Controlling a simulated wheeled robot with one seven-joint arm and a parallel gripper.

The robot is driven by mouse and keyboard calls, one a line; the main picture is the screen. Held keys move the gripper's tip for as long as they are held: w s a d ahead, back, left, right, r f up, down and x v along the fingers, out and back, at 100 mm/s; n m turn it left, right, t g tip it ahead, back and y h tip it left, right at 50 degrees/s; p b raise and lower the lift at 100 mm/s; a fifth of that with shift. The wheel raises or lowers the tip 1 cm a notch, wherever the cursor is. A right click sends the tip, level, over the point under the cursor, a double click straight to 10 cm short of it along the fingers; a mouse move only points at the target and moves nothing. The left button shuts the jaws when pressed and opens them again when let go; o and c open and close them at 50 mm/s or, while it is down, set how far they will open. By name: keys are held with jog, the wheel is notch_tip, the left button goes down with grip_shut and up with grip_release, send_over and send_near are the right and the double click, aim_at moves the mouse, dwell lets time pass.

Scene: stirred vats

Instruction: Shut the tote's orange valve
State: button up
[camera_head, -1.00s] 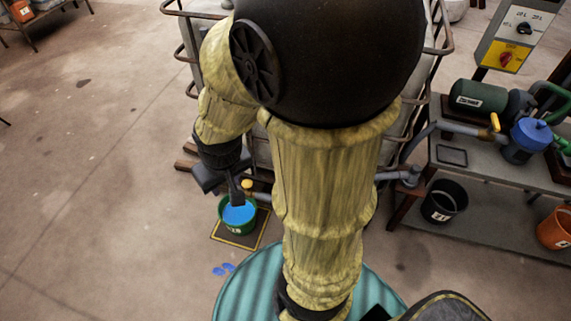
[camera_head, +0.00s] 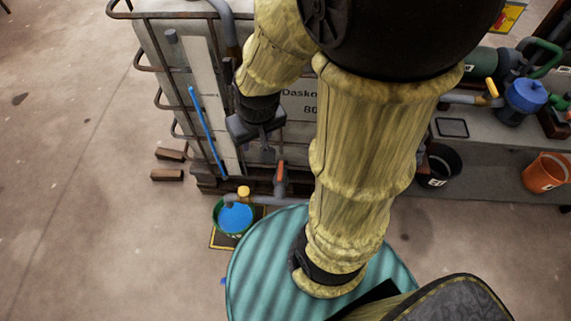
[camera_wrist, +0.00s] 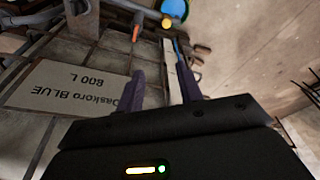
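The tote (camera_head: 165,50) is a pale tank in a dark bar cage, partly hidden by my arm. The handle also shows small near the top of the wrist view (camera_wrist: 136,32). My gripper (camera_head: 262,150) is in front of the tote, just above and left of the handle in the head picture. In the wrist view its two fingers (camera_wrist: 163,88) stand apart with nothing between them.
A green bucket of blue liquid (camera_head: 236,217) stands under the yellow-tipped spout (camera_head: 243,191). A blue level strip (camera_head: 207,132) runs up the tote. A bench (camera_head: 480,150) with a blue pump (camera_head: 523,98) and black and orange buckets is at right.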

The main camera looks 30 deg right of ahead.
jog(key=shift+w, duration=0.1)
jog(key=shift+o, duration=0.5)
jog(key=w+d+f+n+h+b, duration=0.1)
jog(key=w+d+f+n+b, duration=0.3)
jog(key=f+n+b, duration=0.5)
jog(key=w+d+f+n+b, duration=0.4)
jog(key=f+n+b, duration=0.6)
jog(key=f, duration=0.9)
jog(key=w+d+f+n+t+h+b, duration=0.1)
jog(key=w+d+f+n+b, duration=0.3)
jog(key=f+n+b, duration=0.6)
notch_tip(320, 180, down, 4)
jog(key=w+b, duration=0.1)
jog(key=b, duration=0.2)
jog(key=shift+w+f+h, duration=0.15)
jog(key=shift+f+h, duration=0.1)
jog(key=shift+h, duration=0.05)
jog(key=shift+f+b, duration=0.1)
jog(key=shift+b, duration=0.25)
